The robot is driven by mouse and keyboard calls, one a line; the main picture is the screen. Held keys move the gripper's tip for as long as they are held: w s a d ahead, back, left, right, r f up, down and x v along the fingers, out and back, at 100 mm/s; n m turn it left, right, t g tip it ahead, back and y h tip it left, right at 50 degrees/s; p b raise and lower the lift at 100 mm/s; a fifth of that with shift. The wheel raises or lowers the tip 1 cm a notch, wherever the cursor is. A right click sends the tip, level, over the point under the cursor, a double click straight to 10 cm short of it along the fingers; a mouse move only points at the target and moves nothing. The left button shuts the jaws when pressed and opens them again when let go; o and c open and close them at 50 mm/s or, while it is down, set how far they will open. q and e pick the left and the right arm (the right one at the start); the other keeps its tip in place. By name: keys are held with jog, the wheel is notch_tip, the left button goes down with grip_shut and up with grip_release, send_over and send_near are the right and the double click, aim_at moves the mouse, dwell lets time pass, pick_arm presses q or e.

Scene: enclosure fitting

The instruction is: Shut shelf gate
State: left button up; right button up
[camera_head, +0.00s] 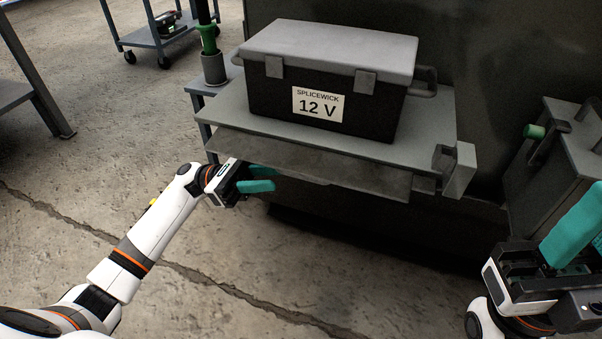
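The grey shelf (428,142) carries a black battery box with a grey lid, labelled "SPLICEWICK 12 V" (318,105). A long grey panel (310,163), which looks like the shelf gate, lies below the shelf's front edge, apart from the box. A grey block with a notched bracket (459,170) stands at the shelf's right front corner. My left gripper (266,178) is open and empty, its teal fingers apart, just below and in front of the panel's left part. I cannot tell whether it touches. My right gripper (580,232) is at the lower right; its finger gap is hidden.
A dark grey case with a green-ended handle (534,131) stands at the right near my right gripper. A green and grey tool in a holder (210,55) is left of the box. A blue cart (150,38) is at the back left. The concrete floor in front is clear.

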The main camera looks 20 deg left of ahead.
aim_at(313, 170)
pick_arm(q)
jog(key=b+x, duration=0.1)
jog(key=x, duration=0.6)
jog(key=shift+d, duration=0.1)
grip_shut()
